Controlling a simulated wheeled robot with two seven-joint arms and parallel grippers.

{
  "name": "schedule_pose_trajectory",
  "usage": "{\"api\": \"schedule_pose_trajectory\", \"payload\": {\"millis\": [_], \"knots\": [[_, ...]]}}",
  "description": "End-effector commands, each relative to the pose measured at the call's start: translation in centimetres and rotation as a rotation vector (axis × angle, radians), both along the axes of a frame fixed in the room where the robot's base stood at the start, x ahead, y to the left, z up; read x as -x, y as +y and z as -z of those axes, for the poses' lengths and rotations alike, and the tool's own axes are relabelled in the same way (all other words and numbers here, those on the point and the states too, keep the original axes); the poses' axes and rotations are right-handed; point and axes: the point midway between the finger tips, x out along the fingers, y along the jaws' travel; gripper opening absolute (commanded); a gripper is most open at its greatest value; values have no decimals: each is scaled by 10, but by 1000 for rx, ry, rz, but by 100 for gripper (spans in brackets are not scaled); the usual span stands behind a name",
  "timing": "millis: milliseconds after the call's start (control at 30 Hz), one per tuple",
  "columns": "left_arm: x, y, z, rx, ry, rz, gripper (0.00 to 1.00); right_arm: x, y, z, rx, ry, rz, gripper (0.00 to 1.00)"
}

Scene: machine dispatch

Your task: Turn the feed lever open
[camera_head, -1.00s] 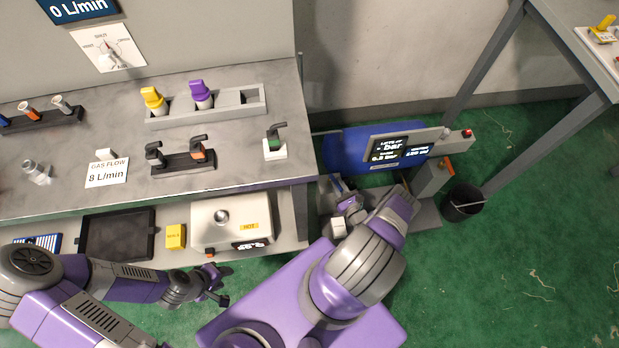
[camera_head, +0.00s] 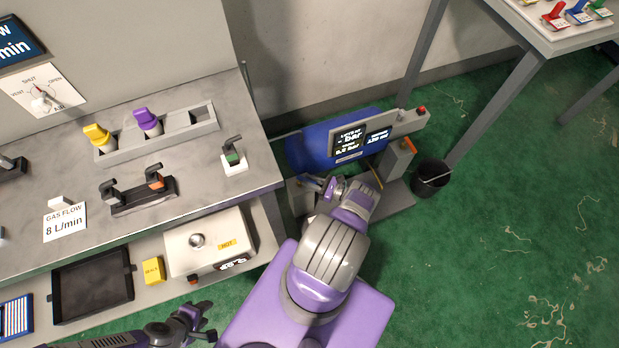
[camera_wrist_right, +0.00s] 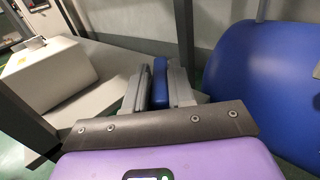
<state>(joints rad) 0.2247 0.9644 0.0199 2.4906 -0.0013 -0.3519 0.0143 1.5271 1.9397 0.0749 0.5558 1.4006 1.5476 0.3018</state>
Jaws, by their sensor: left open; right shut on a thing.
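My right gripper (camera_head: 318,185) reaches down beside the blue tank (camera_head: 305,152) of the floor machine, at its left end. In the right wrist view my right gripper (camera_wrist_right: 158,88) is shut on a blue handle (camera_wrist_right: 160,70), which stands between the grey finger pads. I cannot tell for certain that this handle is the feed lever, and its lower part is hidden. My left gripper (camera_head: 195,322) is open and empty, low in the head view in front of the bench. An orange bar (camera_head: 408,146) shows at the machine's right side.
The bench (camera_head: 240,110) with valves stands at the left, with a hot plate (camera_head: 205,245) on its lower shelf. A black bucket (camera_head: 431,178) stands right of the machine. A second table (camera_head: 560,38) is at the upper right. The green floor at right is mostly clear.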

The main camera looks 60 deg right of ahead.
Motion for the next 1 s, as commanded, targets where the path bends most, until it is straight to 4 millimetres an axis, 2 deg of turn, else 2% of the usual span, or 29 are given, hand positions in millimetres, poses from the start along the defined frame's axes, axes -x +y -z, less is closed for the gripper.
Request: {"api": "schedule_pose_trajectory", "payload": {"millis": [567,600,700,1000], "knots": [[0,0,0,0,0,0,43,-1,-1,-1,1,-2,-13,0],[0,0,0,0,0,0,43,-1,-1,-1,1,-2,-12,30],[0,0,0,0,0,0,43,-1,-1,0,1,-2,-13,45],[0,0,0,0,0,0,43,0,-1,0,1,-1,-14,45]]}}
